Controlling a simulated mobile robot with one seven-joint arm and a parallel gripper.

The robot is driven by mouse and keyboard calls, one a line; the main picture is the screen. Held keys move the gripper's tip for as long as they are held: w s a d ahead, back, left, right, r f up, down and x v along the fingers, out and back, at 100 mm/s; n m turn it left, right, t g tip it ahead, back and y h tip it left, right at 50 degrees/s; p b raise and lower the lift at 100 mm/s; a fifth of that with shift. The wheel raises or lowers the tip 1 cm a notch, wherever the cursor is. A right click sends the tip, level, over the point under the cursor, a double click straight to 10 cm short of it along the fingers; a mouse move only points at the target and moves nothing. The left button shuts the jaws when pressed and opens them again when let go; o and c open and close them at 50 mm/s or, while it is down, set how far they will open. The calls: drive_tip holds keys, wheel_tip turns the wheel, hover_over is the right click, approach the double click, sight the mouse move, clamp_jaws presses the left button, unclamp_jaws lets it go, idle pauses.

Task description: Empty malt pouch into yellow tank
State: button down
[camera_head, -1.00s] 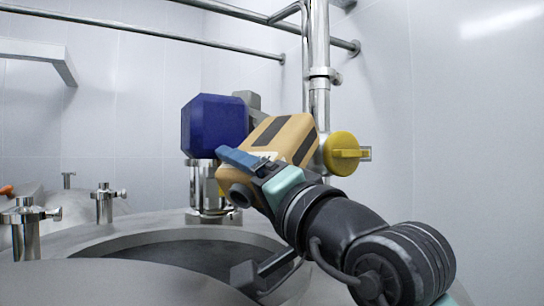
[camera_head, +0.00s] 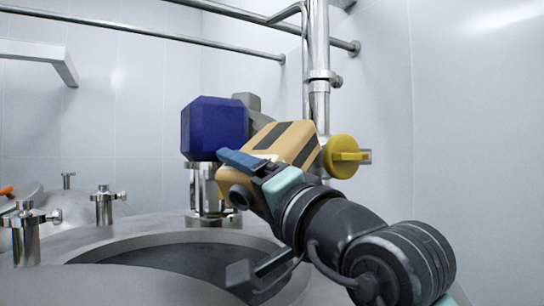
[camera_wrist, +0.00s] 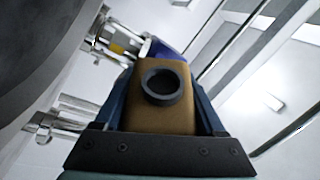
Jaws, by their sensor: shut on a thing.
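The malt pouch (camera_head: 285,146) is a tan pack with dark stripes, held tilted by my gripper (camera_head: 244,162), which is shut on it. In the wrist view the pouch (camera_wrist: 178,118) sits between the two blue fingers, and its round dark spout (camera_wrist: 161,86) faces the camera. In the head view the spout (camera_head: 240,196) is at the pouch's lower left, above the back right of the tank opening. The tank (camera_head: 112,246) is a grey metal vessel with a dark round opening (camera_head: 185,262). No yellow shows on its visible part. No contents are seen leaving the spout.
A blue motor block (camera_head: 214,128) on a metal stand is just behind and left of the pouch. A vertical pipe (camera_head: 318,75) with a yellow valve handle (camera_head: 346,156) stands close behind it. Metal fittings (camera_head: 104,204) rise from the tank top at left.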

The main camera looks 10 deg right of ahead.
wheel_tip(320, 180, up, 2)
drive_tip(key=m+p, duration=0.1)
drive_tip(key=m, duration=0.1)
drive_tip(key=m+g+h+p, duration=0.1)
drive_tip(key=m+p, duration=0.3)
drive_tip(key=shift+r+g+h, duration=0.25)
drive_tip(key=shift+g+h, duration=0.05)
drive_tip(key=shift+h, duration=0.1)
wheel_tip(320, 180, up, 3)
drive_tip(key=m+g+p, duration=0.1)
drive_tip(key=m+p, duration=0.2)
drive_tip(key=m+g+p, duration=0.1)
drive_tip(key=m+p, duration=0.2)
drive_tip(key=p, duration=0.1)
drive_tip(key=shift+g, duration=0.4)
drive_tip(key=shift+r+m+g+p, duration=0.35)
drive_tip(key=shift+m+g+p, duration=0.15)
drive_tip(key=shift+m+p, duration=0.6)
drive_tip(key=shift+m+g, duration=0.3)
drive_tip(key=shift+m, duration=0.1)
drive_tip(key=shift+r+m+g+y, duration=0.15)
drive_tip(key=shift+m+g+y, duration=0.4)
drive_tip(key=shift+m, duration=0.55)
drive_tip(key=m+g, duration=0.1)
drive_tip(key=r+m+g+y, duration=0.1)
drive_tip(key=m, duration=0.1)
drive_tip(key=shift+f, duration=0.1)
